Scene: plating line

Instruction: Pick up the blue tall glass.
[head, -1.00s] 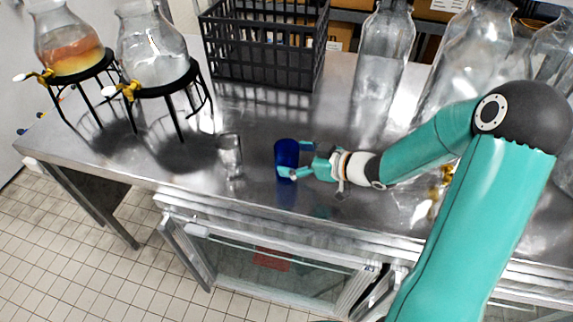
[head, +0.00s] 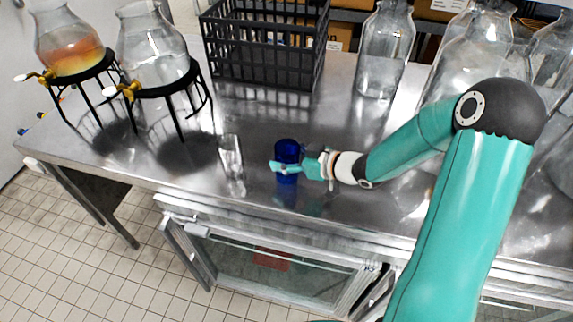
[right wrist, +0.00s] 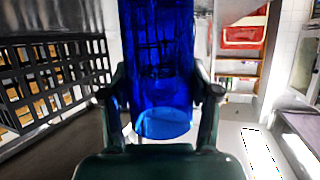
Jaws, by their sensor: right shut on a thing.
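The blue tall glass (head: 287,150) is upright over the metal counter in the head view. My right gripper (head: 287,167) is shut on it, with a finger across its near side. In the right wrist view the blue glass (right wrist: 158,70) fills the middle, between the two fingers of my right gripper (right wrist: 160,98). I cannot tell for sure whether its base is clear of the counter. My left gripper is not in view.
A clear glass (head: 231,160) stands left of the blue one. A black crate (head: 262,72) is behind. Two dispensers on black stands, one a clear jar (head: 150,50), are at the back left. Large clear bottles (head: 384,50) stand at the right. The counter's front edge is close.

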